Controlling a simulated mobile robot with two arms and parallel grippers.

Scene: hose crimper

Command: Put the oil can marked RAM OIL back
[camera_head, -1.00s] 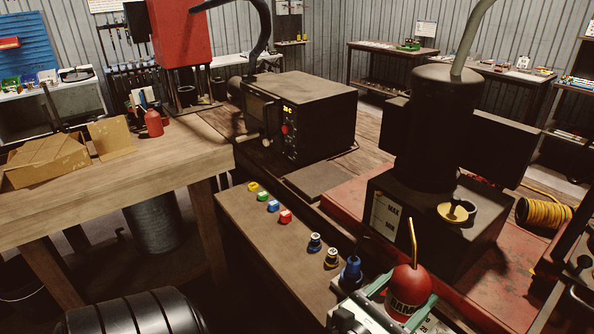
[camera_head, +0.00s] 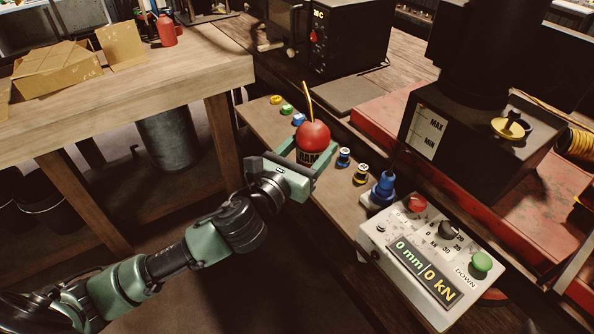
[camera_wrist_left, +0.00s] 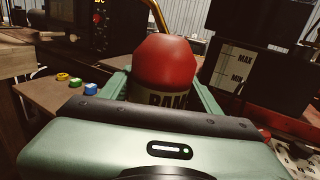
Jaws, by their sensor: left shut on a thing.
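In the left wrist view the can (camera_wrist_left: 166,62) stands between the two green fingers (camera_wrist_left: 165,90). The can's base is hidden, so I cannot tell whether it touches the shelf. My right gripper is not in view.
Small coloured fittings, such as a blue one (camera_head: 299,119) and a dark one (camera_head: 343,158), stand on the shelf around the can. A control box (camera_head: 400,235) is at its near end. The black press reservoir (camera_head: 455,130) is to the right. A workbench (camera_head: 190,80) stands left.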

